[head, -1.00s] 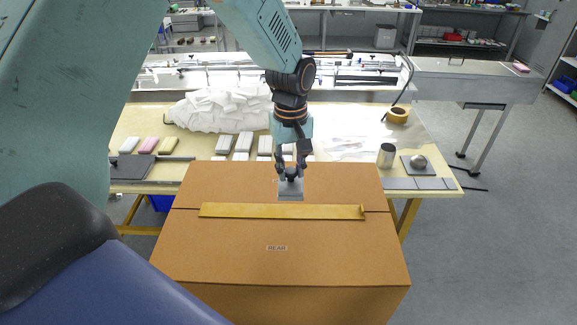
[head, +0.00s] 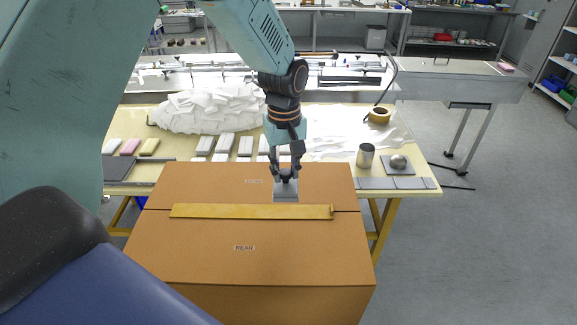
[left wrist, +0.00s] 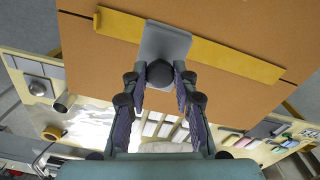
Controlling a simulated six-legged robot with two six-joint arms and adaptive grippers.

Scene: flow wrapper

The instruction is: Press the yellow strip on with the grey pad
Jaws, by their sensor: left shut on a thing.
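A flat yellow strip (head: 245,211) lies across the top of a brown cardboard box (head: 250,268), along the seam. Its right end shows a small raised bit. My left gripper (head: 286,172) is shut on the dark round knob of the grey pad (head: 286,192), just behind the strip's right half in the head view. In the left wrist view the pad (left wrist: 167,42) overlaps the strip (left wrist: 232,60) and hides part of it, with the knob (left wrist: 160,74) between the fingers. I cannot tell whether the pad touches the box or strip. My right gripper is not in view.
Behind the box, a pale table holds white blocks (head: 225,145), a white crumpled heap (head: 210,108), a metal can (head: 365,155), a ball on a grey plate (head: 398,161) and a tape roll (head: 380,115). The box top around the strip is clear.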

